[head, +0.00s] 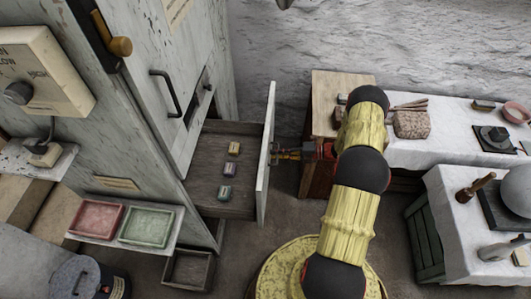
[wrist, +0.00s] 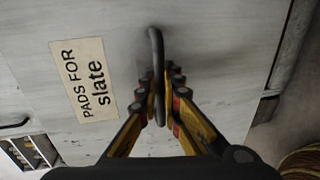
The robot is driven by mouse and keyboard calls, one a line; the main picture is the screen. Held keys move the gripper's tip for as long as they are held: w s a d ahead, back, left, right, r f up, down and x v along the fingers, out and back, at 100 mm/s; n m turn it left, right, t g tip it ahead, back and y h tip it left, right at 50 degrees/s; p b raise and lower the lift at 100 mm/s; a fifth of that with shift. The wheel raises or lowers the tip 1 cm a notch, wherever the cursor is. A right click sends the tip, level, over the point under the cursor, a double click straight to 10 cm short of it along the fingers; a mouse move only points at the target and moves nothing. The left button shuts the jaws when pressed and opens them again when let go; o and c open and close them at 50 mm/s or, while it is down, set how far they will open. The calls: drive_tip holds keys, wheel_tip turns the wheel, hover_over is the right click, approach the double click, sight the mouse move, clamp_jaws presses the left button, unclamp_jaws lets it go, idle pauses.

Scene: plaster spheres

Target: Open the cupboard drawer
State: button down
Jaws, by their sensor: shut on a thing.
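The cupboard (head: 150,75) is tall, pale and worn, and stands at the left in the head view. Its drawer (head: 222,196) is pulled out, with several small coloured blocks (head: 234,148) lying inside. The drawer front (head: 265,160) is seen nearly edge-on in the head view. In the wrist view, the drawer front (wrist: 215,60) carries a label reading "PADS FOR slate" (wrist: 83,80) and a dark bar handle (wrist: 156,50). My gripper (wrist: 160,100) is shut on this handle, with a finger on each side. In the head view, my gripper (head: 285,154) reaches the drawer front from the right.
A red tray (head: 97,220) and a green tray (head: 146,225) sit on a ledge left of the drawer. An open box (head: 188,271) stands on the floor below. A wooden table (head: 330,90) and cloth-covered tables (head: 450,200) stand to the right, beyond my arm.

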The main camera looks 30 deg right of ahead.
drive_tip(key=shift+v, duration=0.8)
drive_tip(key=shift+f, duration=0.2)
drive_tip(key=c, duration=2.2)
unclamp_jaws()
drive_tip(key=shift+c, duration=0.2)
drive_tip(key=shift+d, duration=0.1)
drive_tip(key=v, duration=1.2)
